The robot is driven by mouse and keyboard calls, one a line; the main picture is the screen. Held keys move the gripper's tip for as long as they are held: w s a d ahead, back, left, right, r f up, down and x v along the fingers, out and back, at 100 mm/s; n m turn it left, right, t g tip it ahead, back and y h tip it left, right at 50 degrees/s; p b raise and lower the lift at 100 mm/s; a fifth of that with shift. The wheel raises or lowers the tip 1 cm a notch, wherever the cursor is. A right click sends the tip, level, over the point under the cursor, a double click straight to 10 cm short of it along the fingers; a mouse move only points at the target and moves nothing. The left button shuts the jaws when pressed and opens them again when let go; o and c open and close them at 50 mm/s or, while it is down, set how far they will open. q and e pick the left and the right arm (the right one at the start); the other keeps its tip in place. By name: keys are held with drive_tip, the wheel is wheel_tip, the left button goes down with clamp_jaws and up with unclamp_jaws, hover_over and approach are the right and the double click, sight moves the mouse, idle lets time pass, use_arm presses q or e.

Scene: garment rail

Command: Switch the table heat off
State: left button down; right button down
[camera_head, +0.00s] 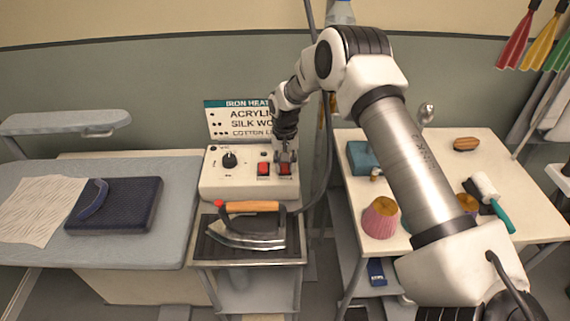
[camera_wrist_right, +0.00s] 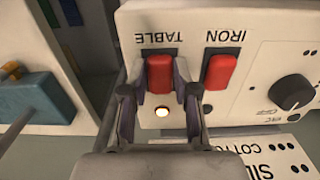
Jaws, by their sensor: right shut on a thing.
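The white control box (camera_head: 240,185) stands behind the iron and carries two red rocker switches and a black dial (camera_head: 229,160). The TABLE switch (camera_wrist_right: 159,74) is on the right of the pair in the head view. The IRON switch (camera_wrist_right: 221,71) is beside it and clear of my fingers. A small lamp (camera_wrist_right: 162,112) by the TABLE switch glows yellow-white. My right gripper (camera_head: 287,157) reaches down to the box, and its fingers (camera_wrist_right: 160,80) are closed on both sides of the TABLE switch. My left gripper is not in view.
The iron (camera_head: 248,232) rests on a dark plate in front of the box. A padded board (camera_head: 170,240) with a cloth and a dark blue block is at left. A side table (camera_head: 420,150) at right holds a pink cone, a brush and a blue box. A cable hangs beside my gripper.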

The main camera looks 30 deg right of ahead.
drive_tip(key=shift+w+d+f+g+y+b, duration=0.15)
drive_tip(key=shift+f+g+y+b, duration=0.3)
drive_tip(key=shift+g+b, duration=0.4)
drive_tip(key=shift+r, duration=0.15)
drive_tip(key=shift+r+g+y+b, duration=0.2)
drive_tip(key=shift+g+y+b, duration=0.15)
drive_tip(key=shift+g+b, duration=0.1)
drive_tip(key=c, duration=0.9)
unclamp_jaws()
drive_tip(key=shift+r, duration=0.1)
